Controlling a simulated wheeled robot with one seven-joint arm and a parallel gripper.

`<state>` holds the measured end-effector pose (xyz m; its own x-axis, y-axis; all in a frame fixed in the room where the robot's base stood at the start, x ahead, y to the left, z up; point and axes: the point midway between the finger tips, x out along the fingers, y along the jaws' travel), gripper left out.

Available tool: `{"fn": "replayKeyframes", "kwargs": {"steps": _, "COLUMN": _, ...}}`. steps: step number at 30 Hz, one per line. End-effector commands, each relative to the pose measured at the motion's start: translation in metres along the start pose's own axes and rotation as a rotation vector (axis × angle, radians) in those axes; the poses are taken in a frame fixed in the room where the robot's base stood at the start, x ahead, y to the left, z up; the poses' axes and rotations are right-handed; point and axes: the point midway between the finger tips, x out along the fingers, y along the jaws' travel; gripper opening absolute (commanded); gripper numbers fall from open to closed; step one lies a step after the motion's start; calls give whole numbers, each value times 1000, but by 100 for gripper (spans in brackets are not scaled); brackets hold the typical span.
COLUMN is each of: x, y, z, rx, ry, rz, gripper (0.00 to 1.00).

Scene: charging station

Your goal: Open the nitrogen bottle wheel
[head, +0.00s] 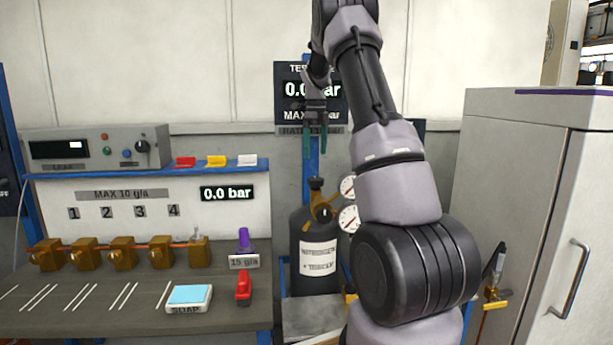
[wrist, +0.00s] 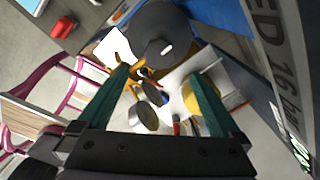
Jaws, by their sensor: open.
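The nitrogen bottle (head: 318,275) is a dark cylinder with a white label, upright at the centre of the head view. Its brass neck and dark top (head: 317,184) show above, but I cannot clearly make out the wheel. Two round gauges (head: 348,219) sit to the right of the neck. My gripper (head: 316,156) points down above the bottle top, apart from it, with green fingers open and empty. In the wrist view, my gripper (wrist: 161,72) has its fingers spread either side of brass fittings and gauges (wrist: 143,117). A dark rounded shape, likely the bottle (wrist: 172,35), lies beyond.
A pressure display (head: 292,88) hangs behind my gripper. A grey cabinet (head: 505,190) stands right. My arm hides part of the space beside the bottle.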

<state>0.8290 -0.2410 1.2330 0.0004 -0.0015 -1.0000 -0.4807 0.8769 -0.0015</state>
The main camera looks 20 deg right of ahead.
Motion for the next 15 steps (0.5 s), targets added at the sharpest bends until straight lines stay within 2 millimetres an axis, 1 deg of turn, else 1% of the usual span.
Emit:
{"fn": "replayKeyframes", "kwargs": {"steps": 1, "x": 9, "y": 1, "z": -1, "rx": 0, "ry": 3, "rz": 4, "gripper": 100}}
{"fn": "replayKeyframes", "kwargs": {"steps": 9, "x": 61, "y": 1, "z": -1, "rx": -2, "ry": 2, "rz": 4, "gripper": 100}}
{"fn": "replayKeyframes", "kwargs": {"steps": 12, "x": 76, "y": 1, "z": -1, "rx": -3, "ry": 2, "rz": 4, "gripper": 100}}
{"fn": "replayKeyframes", "kwargs": {"steps": 15, "x": 86, "y": 1, "z": -1, "rx": -2, "ry": 1, "rz": 3, "gripper": 100}}
